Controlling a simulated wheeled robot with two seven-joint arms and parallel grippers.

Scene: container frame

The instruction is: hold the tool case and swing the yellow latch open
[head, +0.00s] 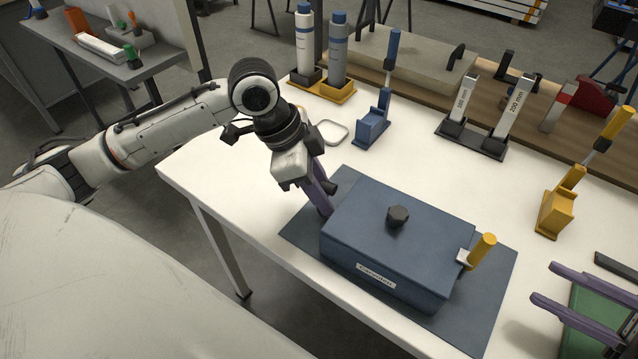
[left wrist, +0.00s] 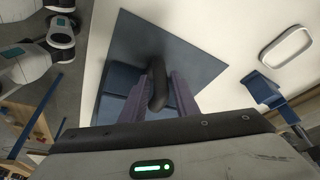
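The blue tool case (head: 385,225) lies closed on a blue mat (head: 490,290), with a dark knob on its lid and a white label on its front side. The yellow latch (head: 482,250) stands up, slightly tilted, from a pale bracket at the case's right end. My left gripper (head: 325,205) is at the case's left end. In the left wrist view its purple fingers close around the black handle (left wrist: 157,85), one on each side. My right gripper (head: 543,282) is open and empty at the lower right, its fingers pointing toward the latch but well apart from it.
A yellow stand (head: 555,212) with a yellow-handled tool is right of the latch. A blue stand (head: 371,128), a bottle rack (head: 322,88) and a gauge rack (head: 470,140) stand behind. A green object (head: 600,315) lies under my right gripper.

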